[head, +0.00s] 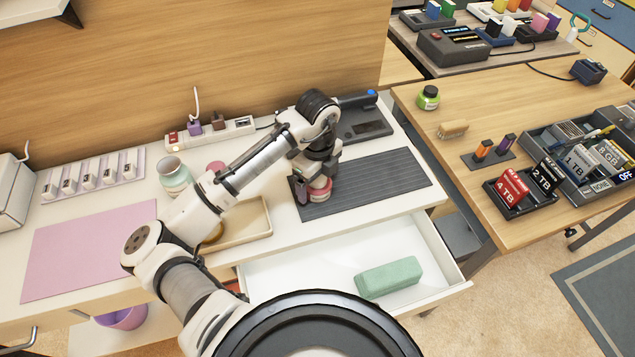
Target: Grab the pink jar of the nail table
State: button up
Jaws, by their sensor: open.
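A small pink jar (319,192) with a pale band stands on the dark grey ribbed mat (395,182) on the white nail table (262,237). My gripper (317,186) points down at this jar. Its dark fingers are open, with one at the jar's left side; the far finger is mostly hidden. I cannot tell whether the fingers touch the jar. Another pink round thing (216,166) shows partly behind my arm, farther left on the table.
A pale green striped jar (173,174), a beige tray (257,216) and a power strip (240,127) are near my arm. A dark grey device (362,124) stands behind the mat. An open drawer (290,272) holding a green block (388,277) juts out in front.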

jog(key=shift+f, duration=0.4)
jog(key=shift+c, duration=0.4)
jog(key=c, duration=1.1)
jog(key=shift+o, duration=0.2)
jog(key=shift+r, duration=0.15)
